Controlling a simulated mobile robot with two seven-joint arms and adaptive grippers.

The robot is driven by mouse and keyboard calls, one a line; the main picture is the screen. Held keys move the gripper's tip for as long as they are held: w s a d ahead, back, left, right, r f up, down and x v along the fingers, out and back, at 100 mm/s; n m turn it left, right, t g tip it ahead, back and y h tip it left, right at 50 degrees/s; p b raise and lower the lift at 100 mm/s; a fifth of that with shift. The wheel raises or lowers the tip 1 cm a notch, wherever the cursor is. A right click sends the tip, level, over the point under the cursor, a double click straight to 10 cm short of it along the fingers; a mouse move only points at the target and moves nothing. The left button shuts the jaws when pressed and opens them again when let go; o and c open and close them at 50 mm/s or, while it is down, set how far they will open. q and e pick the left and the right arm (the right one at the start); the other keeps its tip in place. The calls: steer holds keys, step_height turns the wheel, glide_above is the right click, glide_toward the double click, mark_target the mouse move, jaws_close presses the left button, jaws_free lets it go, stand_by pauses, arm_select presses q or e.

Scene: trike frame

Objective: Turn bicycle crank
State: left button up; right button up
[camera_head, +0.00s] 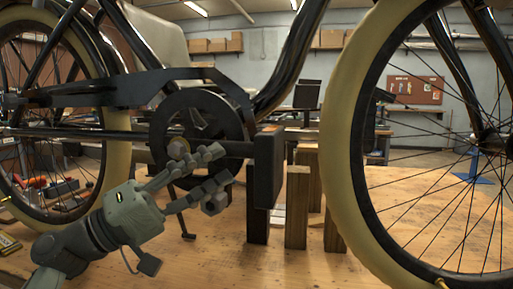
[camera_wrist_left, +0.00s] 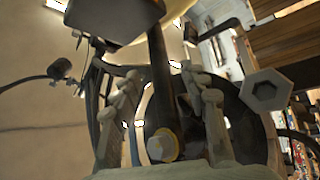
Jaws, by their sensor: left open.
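The dark crank arm (camera_head: 237,148) runs roughly level to the right from its hub at the round chainring (camera_head: 203,105). A black block-shaped pedal (camera_head: 268,168) is at its right end. My left gripper (camera_head: 216,177) is open, with one finger close to the crank arm and the other lower. In the left wrist view the crank arm (camera_wrist_left: 158,65) passes between the two open fingers, with no clear contact on either side. The pedal (camera_wrist_left: 112,16) and the yellowish hub (camera_wrist_left: 162,146) also show there. My right gripper is not in view.
The trike stands over a wooden table (camera_head: 350,270). Wooden posts (camera_head: 297,208) stand just right of the pedal. The cream-tyred front wheel (camera_head: 338,150) fills the right side, and a rear wheel (camera_head: 118,190) is at left. Tools lie at the left.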

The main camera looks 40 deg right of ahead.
mark_target(236, 155)
arm_select(q)
steer(key=p+x, duration=0.1)
steer(key=x, duration=0.4)
steer(key=shift+d+r, duration=0.15)
steer(key=shift+r, duration=0.1)
steer(key=shift+s+d+r, duration=0.15)
steer(key=shift+d+r, duration=0.05)
steer(key=shift+d, duration=0.45)
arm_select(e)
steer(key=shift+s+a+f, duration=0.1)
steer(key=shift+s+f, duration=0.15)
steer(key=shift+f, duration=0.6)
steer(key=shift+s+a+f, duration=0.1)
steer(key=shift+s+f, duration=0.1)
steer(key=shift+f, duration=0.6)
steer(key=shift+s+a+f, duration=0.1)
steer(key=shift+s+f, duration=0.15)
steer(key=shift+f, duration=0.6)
arm_select(q)
jaws_close()
